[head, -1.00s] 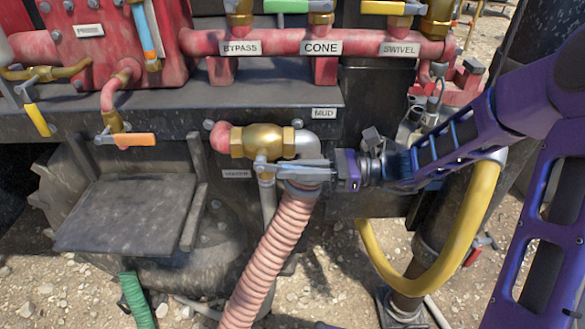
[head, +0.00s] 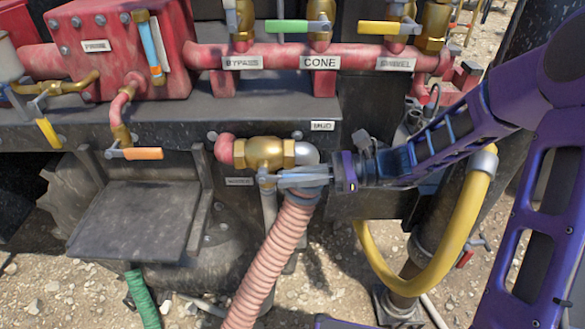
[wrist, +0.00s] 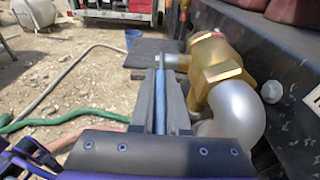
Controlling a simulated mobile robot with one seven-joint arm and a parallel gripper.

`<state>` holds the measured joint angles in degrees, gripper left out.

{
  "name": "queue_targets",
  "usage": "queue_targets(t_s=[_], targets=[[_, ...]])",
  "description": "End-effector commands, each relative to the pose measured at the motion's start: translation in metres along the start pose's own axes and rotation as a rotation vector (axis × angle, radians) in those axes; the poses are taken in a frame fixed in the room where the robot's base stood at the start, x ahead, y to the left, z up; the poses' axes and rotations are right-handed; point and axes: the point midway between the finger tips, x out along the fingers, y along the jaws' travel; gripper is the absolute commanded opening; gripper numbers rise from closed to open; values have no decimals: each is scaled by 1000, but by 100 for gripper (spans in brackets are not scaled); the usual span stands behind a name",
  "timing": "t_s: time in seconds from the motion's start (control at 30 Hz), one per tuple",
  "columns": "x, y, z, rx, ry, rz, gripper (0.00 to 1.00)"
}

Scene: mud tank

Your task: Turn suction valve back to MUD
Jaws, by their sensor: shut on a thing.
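The suction valve (head: 264,153) is a brass body between a red pipe end and a silver elbow, below the dark ledge. My gripper (head: 302,178) is in front of the elbow, shut on the valve's pale blue handle. The handle points right, and the fingers hide most of it. In the wrist view the blue handle (wrist: 160,88) runs between my two grey fingers, with the brass valve (wrist: 219,72) just to their right. A MUD label (head: 322,126) is above the elbow; a smaller label (head: 239,181), hard to read, is below the valve.
A pink ribbed hose (head: 270,262) hangs below my gripper. A yellow hose (head: 462,225) loops to the right. An orange-handled valve (head: 141,153) is to the left. Labelled BYPASS and CONE valves sit on the red manifold (head: 285,56) above.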

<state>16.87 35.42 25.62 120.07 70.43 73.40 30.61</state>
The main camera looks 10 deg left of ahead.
Motion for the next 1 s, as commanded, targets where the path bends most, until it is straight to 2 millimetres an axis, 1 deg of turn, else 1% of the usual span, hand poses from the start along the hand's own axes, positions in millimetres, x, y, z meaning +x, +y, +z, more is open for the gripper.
queue_targets(t_s=[0.33,0.37,0.5,0.53,0.83,0.93,1.0], targets=[[0,0,0,-1,8,0,0],[0,0,0,-1,8,0,17],[0,0,0,-1,8,0,42],[0,0,0,-1,8,0,44],[-2,0,0,-1,7,0,44],[-10,-1,1,-1,7,-2,44],[-21,-1,1,-2,7,-4,44]])
